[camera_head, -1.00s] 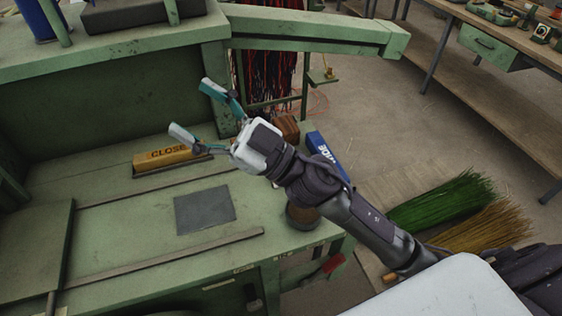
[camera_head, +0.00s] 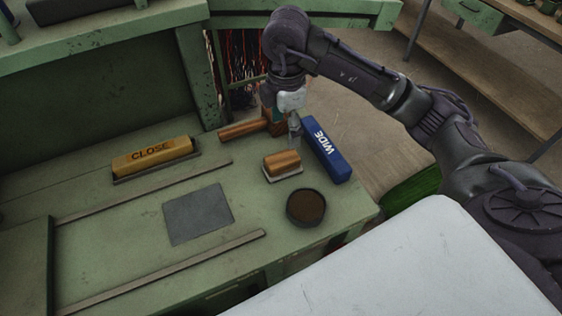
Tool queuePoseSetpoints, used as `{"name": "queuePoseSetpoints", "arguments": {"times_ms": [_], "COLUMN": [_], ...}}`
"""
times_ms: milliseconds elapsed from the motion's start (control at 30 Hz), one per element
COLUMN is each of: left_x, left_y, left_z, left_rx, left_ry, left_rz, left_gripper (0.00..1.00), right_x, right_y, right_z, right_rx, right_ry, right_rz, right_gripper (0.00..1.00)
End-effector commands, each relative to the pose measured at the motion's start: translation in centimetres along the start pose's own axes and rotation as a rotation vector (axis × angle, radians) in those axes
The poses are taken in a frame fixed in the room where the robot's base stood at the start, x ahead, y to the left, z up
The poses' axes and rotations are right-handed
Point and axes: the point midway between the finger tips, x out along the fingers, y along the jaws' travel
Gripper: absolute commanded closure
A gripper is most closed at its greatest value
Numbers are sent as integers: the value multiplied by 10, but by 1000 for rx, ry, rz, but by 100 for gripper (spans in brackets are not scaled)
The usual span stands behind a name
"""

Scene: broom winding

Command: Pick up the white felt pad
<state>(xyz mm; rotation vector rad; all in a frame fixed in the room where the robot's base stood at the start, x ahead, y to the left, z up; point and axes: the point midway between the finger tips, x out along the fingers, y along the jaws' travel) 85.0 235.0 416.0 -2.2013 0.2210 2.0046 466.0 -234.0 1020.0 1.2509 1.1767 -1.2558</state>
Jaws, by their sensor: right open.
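A small block with a brown wooden top and a pale, whitish base (camera_head: 283,167) sits on the green bench; the base looks like the white felt pad, but I cannot tell for sure. My right gripper (camera_head: 285,128) points down just behind this block, beside the wooden mallet (camera_head: 243,130) and left of the blue WIDE block (camera_head: 326,156). It is open, though its fingers are partly hidden and small in view. I see nothing held in it. My left gripper is not in view.
A round dark cup (camera_head: 306,207) with brown contents stands in front of the pale-based block. A yellow CLOSE block (camera_head: 152,155) lies to the left. A flat grey plate (camera_head: 198,214) lies mid-bench between two rails.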

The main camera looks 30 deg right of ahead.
Motion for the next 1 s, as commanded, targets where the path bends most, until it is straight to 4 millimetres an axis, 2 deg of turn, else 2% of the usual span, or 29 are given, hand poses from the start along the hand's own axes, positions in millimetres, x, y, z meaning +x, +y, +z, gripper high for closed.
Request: {"name": "queuePoseSetpoints", "arguments": {"times_ms": [33, 100, 233, 467, 700, 833, 1000], "left_x": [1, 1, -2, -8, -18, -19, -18], "left_y": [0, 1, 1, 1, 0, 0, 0], "left_z": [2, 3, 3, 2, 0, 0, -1], "left_rx": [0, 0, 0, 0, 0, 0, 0], "left_ry": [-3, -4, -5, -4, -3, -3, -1], "left_rz": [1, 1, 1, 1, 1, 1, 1], "left_gripper": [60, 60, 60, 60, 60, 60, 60], "right_x": [13, 25, 41, 56, 91, 100, 101], "right_y": [-1, -2, -1, -4, -9, -9, -9], "right_z": [0, 0, -1, -4, -11, -12, -12], "right_rx": [1, 0, 0, -4, -2, -4, -4], "right_ry": [1, 1, 2, 2, 3, 4, 3], "right_rz": [-6, -5, -2, -4, -3, -1, 0], "right_gripper": [25, 25, 25, 25, 25, 25, 25]}}
